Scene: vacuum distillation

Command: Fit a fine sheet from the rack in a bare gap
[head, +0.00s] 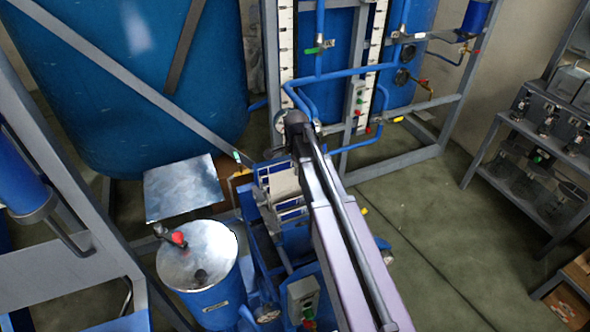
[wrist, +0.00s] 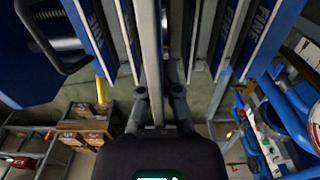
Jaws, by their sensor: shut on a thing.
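In the wrist view my gripper (wrist: 159,94) is closed about a thin, upright grey piece (wrist: 151,50) that looks like the edge of a sheet. Its far end and lower part are hidden. Sheets with blue faces marked FINE stand on edge on both sides of it, one at the left (wrist: 91,32) and others at the right (wrist: 228,30). In the head view my arm reaches over a blue frame with pale, blue-edged panels (head: 284,184). The arm covers part of these panels, and my gripper is hidden there. I cannot tell rack from gap.
A blue drum (head: 210,305) with a red-handled valve and a flat metal plate (head: 183,188) stand left of the blue frame. A large blue tank (head: 120,90) is behind. Shelves with glassware (head: 548,135) are at the right. Floor (head: 425,220) is open between.

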